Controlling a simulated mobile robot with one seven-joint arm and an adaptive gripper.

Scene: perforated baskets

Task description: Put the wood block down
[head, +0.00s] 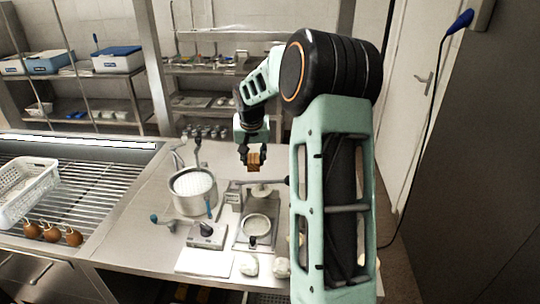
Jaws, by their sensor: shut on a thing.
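The wood block (254,161) is a small brown block held between the fingers of my gripper (251,155). My gripper points down and is shut on the block, above the back part of the metal counter (145,222). The block appears raised above the counter, though the exact height is hard to tell from this view. My arm fills the right middle of the picture and hides part of the counter's right side.
A perforated pot (194,192) stands left of the gripper. A scale-like device (207,235), a white board (204,262) and a round dish (257,225) are nearer. A white perforated basket (27,190) sits on the slatted rack at left. Counter left of the pot is clear.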

